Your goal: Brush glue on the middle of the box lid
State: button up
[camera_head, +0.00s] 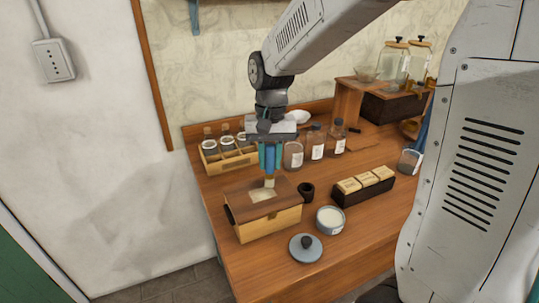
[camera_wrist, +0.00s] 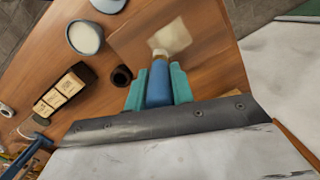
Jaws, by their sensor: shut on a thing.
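My gripper (camera_head: 270,158) is shut on a brush with a blue handle (camera_wrist: 158,85) and points down over the wooden box (camera_head: 270,224). The brush's pale bristles (camera_head: 269,182) are at the middle of the brown box lid (camera_head: 237,197). A cream patch, looking like glue (camera_wrist: 171,37), lies on the lid beside the bristle tip; I cannot tell whether the bristles touch it. The lid is closed on the box. An open jar of white glue (camera_head: 330,220) stands right of the box, with its grey-blue cap (camera_head: 306,247) on the table in front.
A small dark cup (camera_head: 306,191) stands close to the box's right. A dark holder with several pale blocks (camera_head: 364,184) is further right. Behind are a bottle crate (camera_head: 229,158) and labelled bottles (camera_head: 317,143). The front right of the table (camera_head: 360,250) is clear.

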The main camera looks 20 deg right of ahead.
jog(key=shift+f, duration=0.5)
dwell(0.7)
jog(key=shift+a+r, duration=0.1)
jog(key=shift+a, duration=2.3)
jog(key=shift+d, duration=2.4)
jog(key=shift+s, duration=0.15)
